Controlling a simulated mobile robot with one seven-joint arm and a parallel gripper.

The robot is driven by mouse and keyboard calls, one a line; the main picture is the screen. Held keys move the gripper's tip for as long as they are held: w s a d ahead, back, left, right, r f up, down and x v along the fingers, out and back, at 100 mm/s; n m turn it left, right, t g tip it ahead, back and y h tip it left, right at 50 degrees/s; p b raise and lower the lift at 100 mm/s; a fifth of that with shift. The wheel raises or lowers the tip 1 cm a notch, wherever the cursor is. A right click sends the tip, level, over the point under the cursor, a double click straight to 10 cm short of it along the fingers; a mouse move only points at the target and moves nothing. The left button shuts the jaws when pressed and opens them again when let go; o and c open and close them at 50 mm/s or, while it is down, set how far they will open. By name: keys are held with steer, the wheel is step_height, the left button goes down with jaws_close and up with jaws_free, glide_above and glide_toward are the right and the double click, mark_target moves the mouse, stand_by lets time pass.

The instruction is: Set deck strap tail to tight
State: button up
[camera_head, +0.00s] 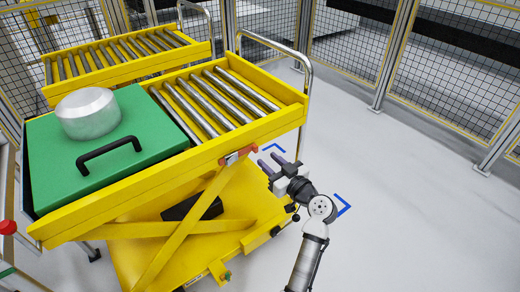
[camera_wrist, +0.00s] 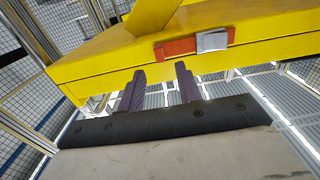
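The deck strap shows as a short red-orange band (camera_wrist: 177,47) with a silver plate or buckle (camera_wrist: 212,41) on the side rail of the yellow deck. In the head view the silver piece (camera_head: 236,156) sits between red ends on the rail's near right side. I cannot tell which part is the strap tail. My gripper (camera_head: 273,163) is to the right of the strap, apart from it. In the wrist view its two purple fingers (camera_wrist: 160,72) are spread, with nothing between them, below the strap in the picture.
The yellow cart (camera_head: 165,187) carries a green box (camera_head: 60,168) with a black handle and a silver cylinder (camera_head: 88,115), beside steel rollers (camera_head: 220,97). A second roller deck (camera_head: 125,50) stands behind. Mesh fencing (camera_head: 450,95) surrounds the area; the floor at right is clear.

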mark_target(257, 150)
steer(key=shift+p+x, duration=0.5)
steer(key=shift+x, duration=2.25)
jaws_close()
